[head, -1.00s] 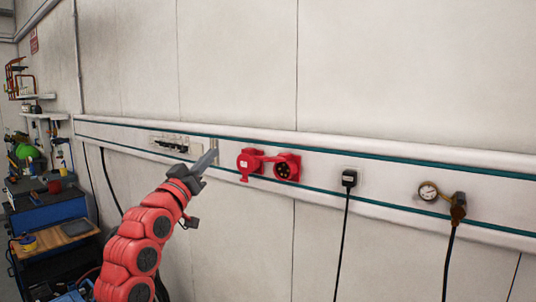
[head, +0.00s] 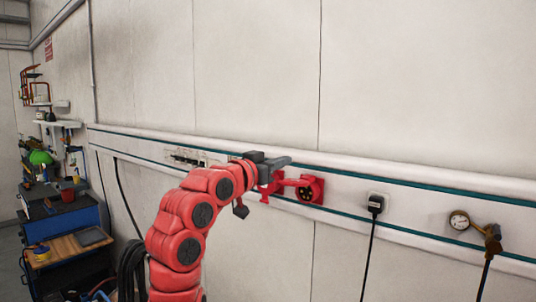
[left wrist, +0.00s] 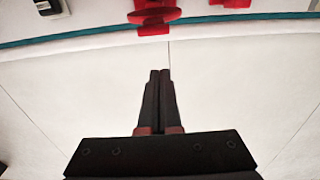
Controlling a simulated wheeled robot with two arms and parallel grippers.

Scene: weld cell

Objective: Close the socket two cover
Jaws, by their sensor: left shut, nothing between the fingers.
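The red socket (head: 310,190) on the wall rail faces out, with its dark contact face showing. Its red cover (head: 277,184) stands open to the left and is partly hidden by my left gripper. My left gripper (head: 290,161) is just above and in front of the cover, its fingers pointing right. In the left wrist view the fingers (left wrist: 160,72) are shut with nothing between them, apart from the red parts. A red round-rimmed part, seemingly the socket (left wrist: 155,14), is at the top centre. Another red part is cut off at the top edge. My right gripper is out of view.
A black plug (head: 376,203) with a hanging cable is right of the socket. A switch panel (head: 186,157) is to the left. A blue workbench (head: 62,218) stands far left. The wall above is clear.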

